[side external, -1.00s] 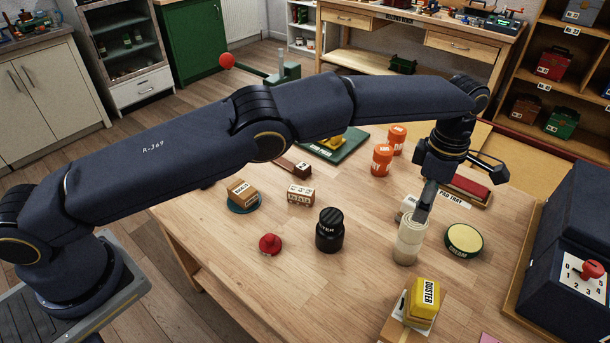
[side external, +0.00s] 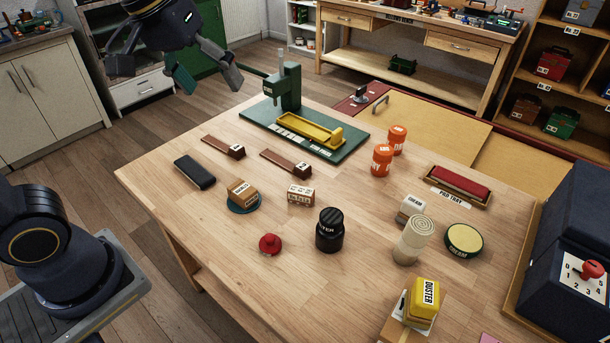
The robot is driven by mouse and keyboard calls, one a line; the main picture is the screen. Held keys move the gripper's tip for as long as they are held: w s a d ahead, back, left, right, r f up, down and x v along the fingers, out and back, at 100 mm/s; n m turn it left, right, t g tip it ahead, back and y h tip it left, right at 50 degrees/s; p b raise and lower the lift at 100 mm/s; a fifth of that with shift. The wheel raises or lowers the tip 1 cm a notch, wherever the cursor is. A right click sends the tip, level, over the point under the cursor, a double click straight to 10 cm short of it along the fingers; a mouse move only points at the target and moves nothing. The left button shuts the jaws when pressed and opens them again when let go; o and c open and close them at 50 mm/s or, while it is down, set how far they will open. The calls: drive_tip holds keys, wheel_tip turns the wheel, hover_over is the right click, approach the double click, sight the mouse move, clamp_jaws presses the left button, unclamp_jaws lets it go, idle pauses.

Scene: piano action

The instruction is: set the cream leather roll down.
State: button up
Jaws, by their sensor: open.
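The cream leather roll (side external: 412,241) stands upright on the wooden table, right of centre, with its spiral end facing up. Nothing holds it. It stands close in front of a small white labelled block (side external: 411,208) and left of a round tin with a pale yellow top (side external: 464,240). My gripper (side external: 207,84) is high at the upper left, beyond the table's far left edge and far from the roll. Its fingers are spread wide and empty.
A black jar (side external: 330,230) and a red knob-like piece (side external: 270,244) stand left of the roll. A yellow duster block (side external: 424,303) is in front. Two orange pots (side external: 382,160) and a green press (side external: 287,90) stand farther back. The table's front left is clear.

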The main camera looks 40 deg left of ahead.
drive_tip(key=s+a+f+m+t+y, duration=0.1)
drive_tip(key=s+a+f+m, duration=0.2)
drive_tip(key=s, duration=0.6)
wheel_tip(320, 180, down, 2)
drive_tip(key=shift+f+m, duration=0.2)
drive_tip(key=shift+m, duration=0.5)
